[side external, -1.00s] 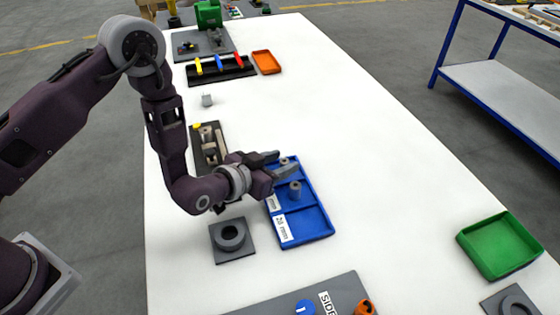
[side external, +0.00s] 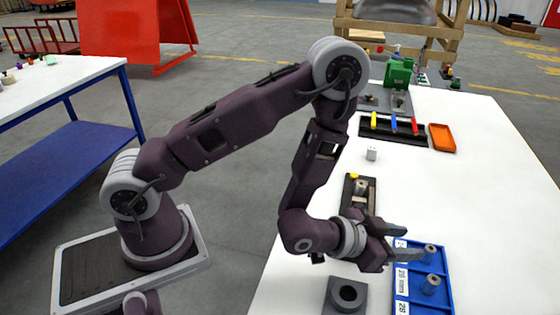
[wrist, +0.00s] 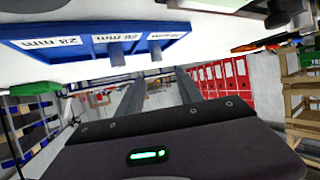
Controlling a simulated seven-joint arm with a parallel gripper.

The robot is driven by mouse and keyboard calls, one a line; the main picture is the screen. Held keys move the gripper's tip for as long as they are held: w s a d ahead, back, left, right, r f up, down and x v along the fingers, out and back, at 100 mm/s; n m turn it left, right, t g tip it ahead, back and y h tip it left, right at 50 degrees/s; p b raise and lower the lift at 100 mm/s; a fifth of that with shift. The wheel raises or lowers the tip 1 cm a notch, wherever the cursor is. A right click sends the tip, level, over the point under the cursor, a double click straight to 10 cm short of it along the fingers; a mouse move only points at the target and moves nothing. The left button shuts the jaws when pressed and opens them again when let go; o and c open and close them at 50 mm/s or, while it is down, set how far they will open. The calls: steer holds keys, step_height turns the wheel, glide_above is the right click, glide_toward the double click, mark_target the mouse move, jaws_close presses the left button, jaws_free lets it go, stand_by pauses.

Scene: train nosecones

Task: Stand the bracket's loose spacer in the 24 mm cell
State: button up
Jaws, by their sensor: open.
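A blue tray (side external: 447,291) has cells labelled 26 mm and 28; the far label is hard to read in the side view. Grey spacers stand upright in the far cell (side external: 429,253) and in the 26 mm cell (side external: 431,285). The 28 cell looks empty. The tray also shows upside down in the wrist view (wrist: 78,55). My gripper (side external: 412,243) is open and empty, fingers sideways, by the far label end of the tray. It also shows in the wrist view (wrist: 158,78). The dark bracket plate (side external: 350,196) with a yellow end holds a grey cylinder (side external: 361,187) and pale parts.
A dark block with a ring (side external: 347,293) lies nearer the camera, beside the tray. A small grey piece (side external: 371,153) stands beyond the bracket. Farther back are a black rack (side external: 380,131) with coloured pieces and an orange tray (side external: 442,138). White table is free to the right.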

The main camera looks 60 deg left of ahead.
steer(key=s+a+r+n+g+y, duration=0.15)
steer(key=a+r, duration=0.25)
steer(key=r, duration=0.4)
steer(key=s+a+r+g, duration=0.2)
steer(key=a+r, duration=0.1)
steer(key=r, duration=0.4)
steer(key=s+a+r+g, duration=0.1)
steer(key=s+a+r, duration=0.1)
steer(key=s, duration=0.5)
steer(key=s+a+r+n+g+y, duration=0.1)
steer(key=s+a+r, duration=0.1)
steer(key=s, duration=0.6)
steer(key=s+a+r+g+y, duration=0.1)
steer(key=s+a, duration=0.3)
steer(key=s, duration=0.4)
steer(key=shift+a+r+g, duration=0.3)
steer(key=shift+r+g, duration=0.05)
steer(key=shift+r, duration=0.05)
